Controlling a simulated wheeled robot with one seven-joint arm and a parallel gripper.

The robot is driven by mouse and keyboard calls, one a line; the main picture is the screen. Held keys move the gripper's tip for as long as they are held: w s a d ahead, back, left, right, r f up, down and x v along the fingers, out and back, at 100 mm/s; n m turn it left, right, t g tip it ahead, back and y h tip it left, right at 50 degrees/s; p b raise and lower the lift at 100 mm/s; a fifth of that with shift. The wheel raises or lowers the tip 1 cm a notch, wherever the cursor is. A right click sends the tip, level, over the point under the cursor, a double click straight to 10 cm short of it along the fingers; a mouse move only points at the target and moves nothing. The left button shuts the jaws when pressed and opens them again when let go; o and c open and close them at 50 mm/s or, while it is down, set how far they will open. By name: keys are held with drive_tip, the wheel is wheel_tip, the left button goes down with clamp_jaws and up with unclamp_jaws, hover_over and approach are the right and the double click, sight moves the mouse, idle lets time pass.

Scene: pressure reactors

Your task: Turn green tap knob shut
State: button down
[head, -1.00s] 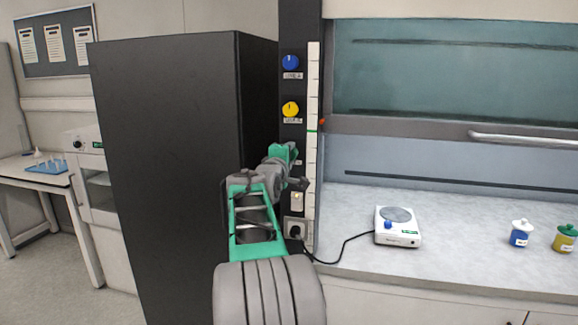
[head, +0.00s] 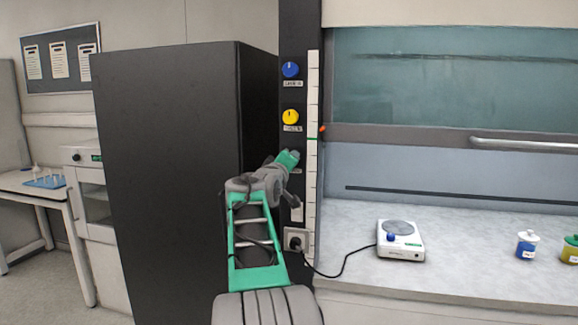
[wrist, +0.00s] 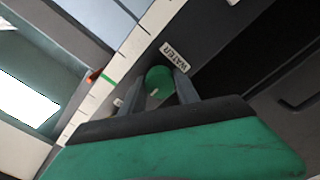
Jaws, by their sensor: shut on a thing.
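The green tap knob (wrist: 158,80) shows in the wrist view between my two fingers, below a label reading WATER (wrist: 173,54). My gripper (wrist: 160,88) is shut on the knob, with one finger at its left side and one at its right. A pale mark shows on the knob's face in the wrist view.
A blue knob (head: 290,70) and a yellow knob (head: 290,117) sit above on the same dark post (head: 299,28). A black cabinet (head: 165,180) stands close on the left. A hotplate (head: 400,240) with a cable is on the bench to the right.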

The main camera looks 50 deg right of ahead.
idle(0.3)
drive_tip(key=c, duration=0.9)
unclamp_jaws()
drive_tip(key=b+v, duration=0.1)
drive_tip(key=v, duration=0.6)
drive_tip(key=shift+s+a+b, duration=0.2)
drive_tip(key=shift+a+b, duration=0.1)
drive_tip(key=shift+a, duration=0.1)
